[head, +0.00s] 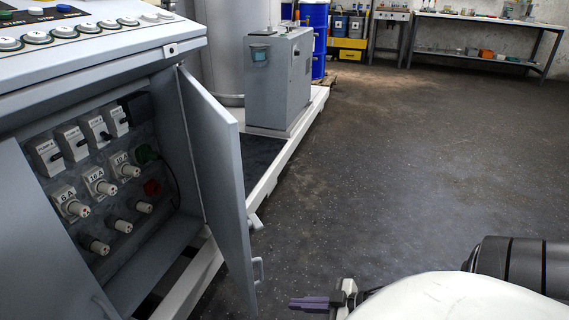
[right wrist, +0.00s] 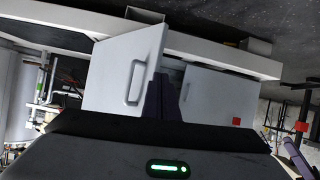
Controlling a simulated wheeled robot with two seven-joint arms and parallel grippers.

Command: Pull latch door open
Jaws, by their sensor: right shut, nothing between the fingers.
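The latch door (head: 217,180) is a grey panel hinged on the right side of the control cabinet's opening. It stands swung wide open, with its handle (head: 257,270) at the lower outer edge. In the right wrist view the door (right wrist: 120,65) shows tilted, with its loop handle (right wrist: 136,82) facing the camera. My right gripper (head: 296,303) is shut and empty at the bottom middle of the head view, to the right of the door and apart from it. Its dark fingers (right wrist: 163,98) also show in the right wrist view. My left gripper is not in view.
Buttons line the console top (head: 80,28). A grey box (head: 280,80) stands on a white-edged platform (head: 300,123) behind. The dark floor (head: 400,160) to the right is clear.

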